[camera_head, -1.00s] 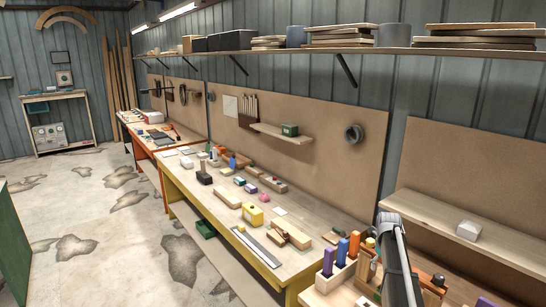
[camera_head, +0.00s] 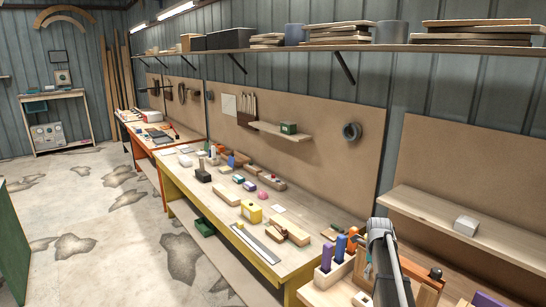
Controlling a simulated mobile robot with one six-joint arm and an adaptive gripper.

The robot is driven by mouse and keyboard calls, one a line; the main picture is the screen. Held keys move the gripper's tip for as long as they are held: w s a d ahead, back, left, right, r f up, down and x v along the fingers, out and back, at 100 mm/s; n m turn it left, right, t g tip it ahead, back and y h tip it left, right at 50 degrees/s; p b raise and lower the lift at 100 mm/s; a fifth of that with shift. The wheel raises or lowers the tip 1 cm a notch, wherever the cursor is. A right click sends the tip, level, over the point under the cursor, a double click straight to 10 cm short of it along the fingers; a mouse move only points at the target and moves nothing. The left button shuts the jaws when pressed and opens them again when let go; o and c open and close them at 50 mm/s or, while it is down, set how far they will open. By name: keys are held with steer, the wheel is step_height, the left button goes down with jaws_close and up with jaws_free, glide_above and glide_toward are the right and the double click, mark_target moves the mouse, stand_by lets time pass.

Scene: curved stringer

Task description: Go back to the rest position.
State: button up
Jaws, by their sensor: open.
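Part of my arm (camera_head: 388,262) shows at the lower right as a grey and dark link rising from the bottom edge, in front of the near bench end. My gripper cannot be made out in this view. The arm hides part of the wooden holder (camera_head: 331,275), which has purple, blue and orange upright pieces in it.
A long yellow-framed workbench (camera_head: 245,255) carries several small blocks, including a yellow one (camera_head: 251,211). A high shelf (camera_head: 350,49) with boards and tins runs along the wall. A low wooden shelf (camera_head: 425,219) bears a white block (camera_head: 466,225). Open floor (camera_head: 130,235) lies left.

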steer(key=s+a+f+n+b, duration=0.3)
steer(key=s+a+n, duration=0.6)
steer(key=n, duration=0.5)
steer(key=s+a+f+n+b, duration=0.3)
steer(key=s+a+n, duration=0.6)
steer(key=s+n, duration=0.5)
steer(key=shift+f+y, duration=0.15)
steer(key=shift+y, duration=0.15)
steer(key=shift+a, duration=0.1)
stand_by(0.7)
